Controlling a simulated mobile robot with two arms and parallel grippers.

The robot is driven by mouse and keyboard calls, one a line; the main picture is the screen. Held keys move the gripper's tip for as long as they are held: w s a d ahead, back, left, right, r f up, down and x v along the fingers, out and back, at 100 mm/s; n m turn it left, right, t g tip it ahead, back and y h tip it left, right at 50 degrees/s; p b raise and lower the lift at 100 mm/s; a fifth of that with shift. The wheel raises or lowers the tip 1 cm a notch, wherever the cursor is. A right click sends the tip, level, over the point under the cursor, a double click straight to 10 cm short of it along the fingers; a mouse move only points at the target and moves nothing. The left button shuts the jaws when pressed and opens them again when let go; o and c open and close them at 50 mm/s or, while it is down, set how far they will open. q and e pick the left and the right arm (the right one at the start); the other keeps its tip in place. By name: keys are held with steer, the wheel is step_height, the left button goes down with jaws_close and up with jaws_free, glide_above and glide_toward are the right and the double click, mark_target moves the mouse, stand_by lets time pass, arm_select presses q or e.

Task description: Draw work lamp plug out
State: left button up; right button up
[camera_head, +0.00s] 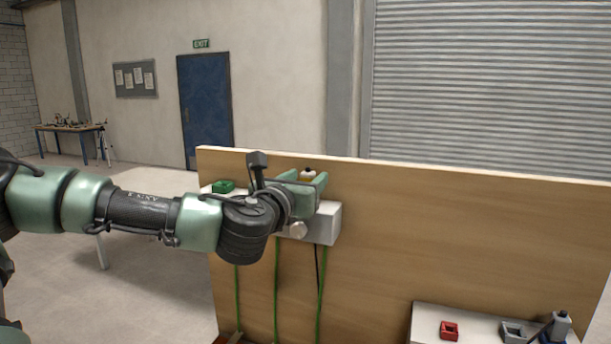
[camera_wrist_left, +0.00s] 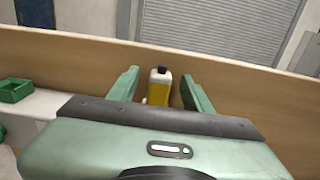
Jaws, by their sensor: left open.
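No work lamp plug can be made out for sure in either view. A pale ledge (camera_head: 325,226) is fixed to the wooden panel, partly hidden by my left gripper. Green cables (camera_head: 277,295) and a dark cable (camera_head: 318,262) hang below it down the panel; where they start is hidden. My left gripper (camera_head: 309,183) is over this ledge, open. In the left wrist view its two green fingers (camera_wrist_left: 160,82) stand either side of a small bottle (camera_wrist_left: 160,88) with a dark cap and yellow contents, with gaps on both sides. My right gripper is not in view.
The wooden panel (camera_head: 450,240) rises behind the ledge. A green open box (camera_head: 223,187) sits on the ledge's left part; it also shows in the wrist view (camera_wrist_left: 14,90). A lower right ledge (camera_head: 425,320) holds a red holder (camera_head: 449,330) and grey items (camera_head: 513,331).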

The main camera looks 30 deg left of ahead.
mark_target(305, 161)
arm_select(q)
steer(key=shift+c, duration=0.7)
jaws_close()
steer(key=shift+r+p, duration=0.55)
steer(key=shift+r, duration=0.4)
steer(key=shift+r+p, duration=0.35)
steer(key=shift+r, duration=0.45)
steer(key=shift+r, duration=0.1)
